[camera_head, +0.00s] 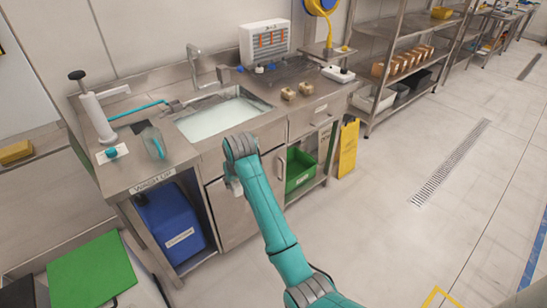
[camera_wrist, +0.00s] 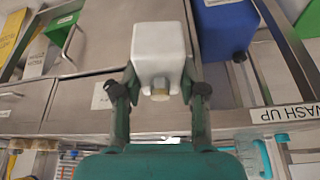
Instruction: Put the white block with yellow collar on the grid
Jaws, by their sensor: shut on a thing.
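My gripper (camera_wrist: 160,95) is shut on a white block (camera_wrist: 158,45) in the wrist view, with one finger on each side. In the head view my gripper (camera_head: 234,187) hangs in front of the sink counter, and the block is too small there to make out clearly. A dark metal draining surface (camera_head: 275,80) lies right of the sink; I cannot tell whether it is the grid.
The sink (camera_head: 220,117) holds pale liquid, with a tap (camera_head: 193,62) behind it. Two small tan blocks (camera_head: 289,94) (camera_head: 306,88) stand on the counter right of it. A yellow floor sign (camera_head: 348,147) is at the right.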

